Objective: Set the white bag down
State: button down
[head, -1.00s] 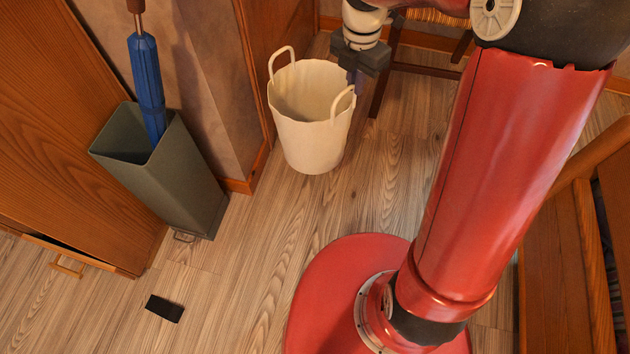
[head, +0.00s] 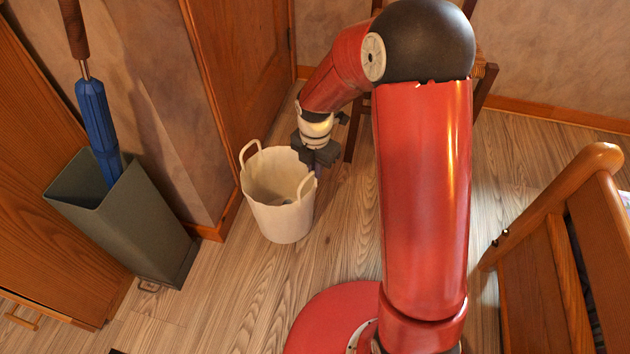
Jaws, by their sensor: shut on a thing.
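The white bag (head: 280,222) is a bucket-shaped bag with two upright handles, in the middle left of the head view. It looks upright, and its open top shows part of the inside. My gripper (head: 318,168) is at the bag's right handle and shut on it; my gripper's body hides part of the handle. I cannot tell for certain whether the bag's bottom touches the wood floor (head: 235,310).
A grey-green umbrella stand (head: 135,225) with a blue umbrella (head: 98,125) stands to the left by the wall. A wooden door (head: 245,75) is behind the bag. A chair (head: 484,80) is behind my arm, and a wooden bed frame (head: 550,220) is at right.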

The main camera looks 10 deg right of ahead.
aim_at(315, 182)
notch_tip(315, 182, down, 5)
jog(key=shift+r+b, duration=0.2)
jog(key=shift+b, duration=0.3)
jog(key=c, duration=1.5)
grip_release()
jog(key=shift+c, duration=0.2)
